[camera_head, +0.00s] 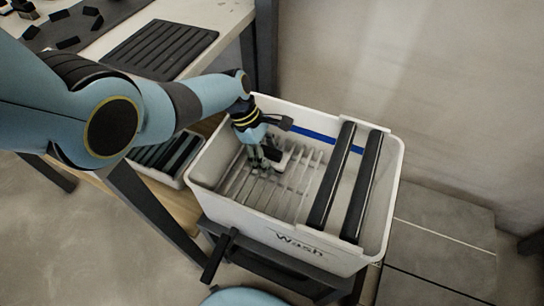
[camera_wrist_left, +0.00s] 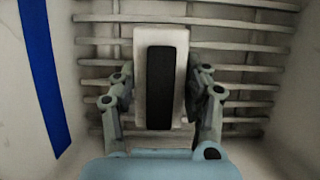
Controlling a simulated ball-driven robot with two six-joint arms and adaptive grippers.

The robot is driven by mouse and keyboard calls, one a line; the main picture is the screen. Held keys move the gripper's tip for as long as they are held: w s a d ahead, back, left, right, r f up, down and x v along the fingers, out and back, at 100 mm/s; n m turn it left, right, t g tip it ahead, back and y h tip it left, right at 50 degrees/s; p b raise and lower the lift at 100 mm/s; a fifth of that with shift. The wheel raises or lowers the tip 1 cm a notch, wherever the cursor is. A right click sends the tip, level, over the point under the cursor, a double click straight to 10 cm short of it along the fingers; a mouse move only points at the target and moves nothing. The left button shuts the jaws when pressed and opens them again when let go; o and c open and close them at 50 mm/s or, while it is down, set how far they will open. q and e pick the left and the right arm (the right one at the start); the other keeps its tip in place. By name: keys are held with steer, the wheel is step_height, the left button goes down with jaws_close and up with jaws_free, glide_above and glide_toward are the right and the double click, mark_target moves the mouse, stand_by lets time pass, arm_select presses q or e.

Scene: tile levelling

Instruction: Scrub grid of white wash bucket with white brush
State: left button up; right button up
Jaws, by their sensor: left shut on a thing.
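The white wash bucket (camera_head: 250,213) stands on a dark stand, with "Wash" on its front wall. Its pale slatted grid (camera_head: 302,178) lies inside; in the left wrist view the grid's bars (camera_wrist_left: 245,46) run across the picture. My left gripper (camera_head: 268,158) reaches down into the bucket's left half. It is shut on the white brush (camera_head: 285,158), which has a dark strip along its top (camera_wrist_left: 160,85). The brush is over the grid; I cannot tell whether its underside touches the bars. My right gripper is not in view.
Two black rollers (camera_head: 333,175) span the bucket's right part. A blue stripe (camera_head: 315,135) marks its back wall. A table with a black ribbed mat (camera_head: 160,48) stands at upper left. A tray with dark bars (camera_head: 168,152) sits left of the bucket. Grey tiles (camera_head: 440,235) lie right.

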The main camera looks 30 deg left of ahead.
arm_select(q)
steer(key=shift+a, duration=1.3)
steer(key=shift+s+a, duration=0.1)
steer(key=shift+a, duration=0.6)
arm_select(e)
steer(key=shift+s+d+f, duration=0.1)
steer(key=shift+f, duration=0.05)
arm_select(q)
steer(key=shift+a, duration=0.1)
steer(key=r+p, duration=0.7)
steer(key=r, duration=0.1)
steer(key=shift+a+p, duration=0.25)
steer(key=shift+p, duration=0.1)
steer(key=shift+d, duration=0.15)
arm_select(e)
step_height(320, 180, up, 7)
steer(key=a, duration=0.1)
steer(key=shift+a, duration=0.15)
